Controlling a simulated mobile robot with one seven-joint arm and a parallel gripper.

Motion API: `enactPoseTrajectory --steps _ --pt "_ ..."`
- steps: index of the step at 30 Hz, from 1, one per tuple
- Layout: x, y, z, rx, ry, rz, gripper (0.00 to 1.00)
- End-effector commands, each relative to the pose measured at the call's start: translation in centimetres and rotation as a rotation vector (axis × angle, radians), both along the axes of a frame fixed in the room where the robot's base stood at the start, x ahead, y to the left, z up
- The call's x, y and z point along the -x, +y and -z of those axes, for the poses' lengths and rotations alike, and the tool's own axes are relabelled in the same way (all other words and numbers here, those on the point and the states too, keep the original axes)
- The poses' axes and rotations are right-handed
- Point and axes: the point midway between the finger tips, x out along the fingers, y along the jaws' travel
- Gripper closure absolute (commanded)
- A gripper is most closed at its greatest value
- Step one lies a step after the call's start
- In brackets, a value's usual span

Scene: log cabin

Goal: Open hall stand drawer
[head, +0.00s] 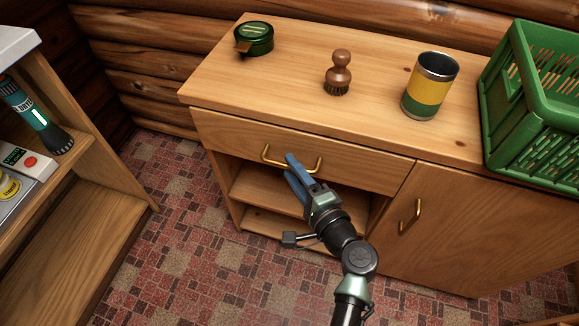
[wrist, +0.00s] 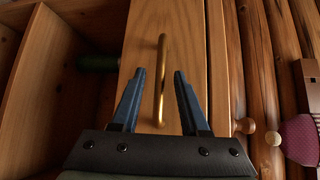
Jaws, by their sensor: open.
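The wooden hall stand (head: 197,104) is against the log wall in the head view. Its drawer (head: 230,138) is at upper left under the top and looks shut. The drawer's brass bar handle (head: 266,156) is partly hidden by my gripper (head: 289,164). My gripper is open, with blue fingers at the handle. In the wrist view, the handle (wrist: 161,55) runs between the fingertips of my gripper (wrist: 159,76), with a gap on both sides. The drawer front (wrist: 193,30) lies behind it. I cannot tell whether a finger touches the handle.
Open shelves (head: 262,185) lie below the drawer. A door with a brass handle (head: 411,216) is at right. Another shelf unit (head: 75,215) stands left.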

Motion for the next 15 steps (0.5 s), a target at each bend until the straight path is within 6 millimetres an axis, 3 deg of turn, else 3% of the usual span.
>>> enactPoseTrajectory --steps 6,14,15 --pt "-1.4 0.8 0.3 0.001 0.000 0.000 0.55" --pt "-1.5 0.8 0.2 0.001 0.000 0.001 0.55" --pt "-1.5 0.8 0.2 0.001 0.000 0.000 0.59"
